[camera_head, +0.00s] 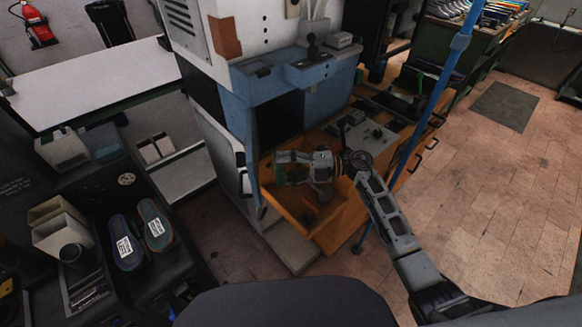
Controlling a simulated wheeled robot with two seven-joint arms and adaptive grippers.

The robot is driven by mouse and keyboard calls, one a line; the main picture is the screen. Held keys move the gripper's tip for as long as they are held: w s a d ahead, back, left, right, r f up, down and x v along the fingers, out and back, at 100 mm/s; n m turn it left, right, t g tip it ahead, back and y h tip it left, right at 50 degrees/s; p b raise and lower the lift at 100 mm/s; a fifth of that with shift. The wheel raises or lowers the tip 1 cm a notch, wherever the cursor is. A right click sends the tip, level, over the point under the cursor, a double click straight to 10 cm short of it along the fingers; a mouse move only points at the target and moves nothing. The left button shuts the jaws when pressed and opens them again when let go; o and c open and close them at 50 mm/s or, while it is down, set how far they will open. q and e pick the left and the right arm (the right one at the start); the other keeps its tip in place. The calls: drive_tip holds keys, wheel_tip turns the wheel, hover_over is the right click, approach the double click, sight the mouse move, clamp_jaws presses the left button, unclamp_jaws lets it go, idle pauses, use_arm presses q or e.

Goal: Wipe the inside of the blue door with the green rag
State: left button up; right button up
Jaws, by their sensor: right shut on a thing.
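The blue door (252,165) hangs open below the blue machine front and shows nearly edge-on as a narrow upright panel. My right gripper (280,168) comes in from the right, its fingers pointing left at the door's inner side. It is shut on the green rag (296,176), of which only a small dark green part shows between the fingers. The fingertips are close to the door; I cannot tell whether the rag touches it. My left gripper is not in view.
An orange wooden drawer or tray (284,207) lies under my right gripper. A blue pole (428,110) stands right of the machine. Floor at the right is open.

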drive_tip(key=shift+a, duration=1.65)
drive_tip(key=shift+a, duration=0.1)
drive_tip(key=shift+s+a, duration=0.1)
drive_tip(key=shift+a, duration=0.95)
idle(0.5)
drive_tip(key=shift+w+b, duration=0.95)
drive_tip(key=shift+w, duration=1.05)
drive_tip(key=shift+w, duration=0.15)
drive_tip(key=shift+w+a+b, duration=0.1)
drive_tip(key=shift+w+b, duration=1.25)
drive_tip(key=shift+w, duration=0.5)
